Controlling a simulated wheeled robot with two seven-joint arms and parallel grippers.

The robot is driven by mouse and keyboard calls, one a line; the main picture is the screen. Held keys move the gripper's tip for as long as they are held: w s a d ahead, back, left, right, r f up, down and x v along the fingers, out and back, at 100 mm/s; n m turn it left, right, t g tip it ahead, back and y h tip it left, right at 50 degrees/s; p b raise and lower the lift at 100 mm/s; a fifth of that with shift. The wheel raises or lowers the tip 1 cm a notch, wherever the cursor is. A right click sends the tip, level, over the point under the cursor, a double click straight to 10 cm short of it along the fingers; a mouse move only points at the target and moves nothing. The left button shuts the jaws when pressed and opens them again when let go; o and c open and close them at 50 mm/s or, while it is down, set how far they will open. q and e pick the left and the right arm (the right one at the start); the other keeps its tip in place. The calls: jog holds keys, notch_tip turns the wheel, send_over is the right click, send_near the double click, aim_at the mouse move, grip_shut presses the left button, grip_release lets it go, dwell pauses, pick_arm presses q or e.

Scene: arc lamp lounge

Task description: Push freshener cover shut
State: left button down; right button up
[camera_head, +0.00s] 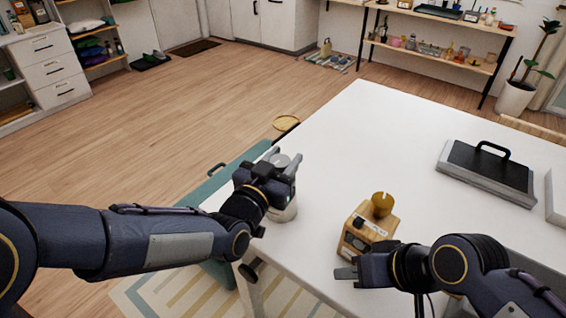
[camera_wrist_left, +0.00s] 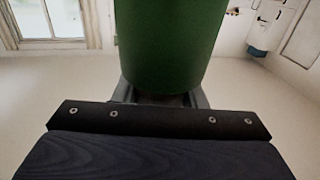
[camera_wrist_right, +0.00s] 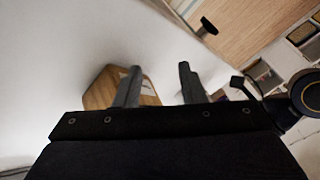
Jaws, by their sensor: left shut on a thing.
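My left gripper (camera_head: 282,169) is shut on an upright cylinder, which looks like the freshener (camera_head: 287,213), near the table's left edge. Its lower part looks pale in the head view, and a dark green side (camera_wrist_left: 170,45) fills the space between the fingers in the left wrist view. A grey piece shows above the fingers; my gripper hides most of the middle, so I cannot tell how the cover sits. My right gripper (camera_wrist_right: 159,84) is open and empty, low over the table's front, beside a wooden box.
The wooden box (camera_head: 357,240) with a gold round top stands between my grippers on the white table (camera_head: 350,130). A black and grey press-like case (camera_head: 490,168) with a handle lies at the right. The table's middle is clear. A teal bench (camera_head: 226,176) stands left of the table.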

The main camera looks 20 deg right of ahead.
pick_arm(q)
jog(key=shift+f, duration=0.4)
jog(key=c, duration=0.9)
grip_release()
jog(key=shift+r, duration=0.1)
jog(key=shift+a, duration=0.1)
pick_arm(e)
jog(key=shift+f+b, duration=0.75)
pick_arm(q)
jog(key=v, duration=0.7)
jog(key=shift+s+a+r, duration=0.15)
jog(key=shift+s+a, duration=0.05)
jog(key=shift+s, duration=0.1)
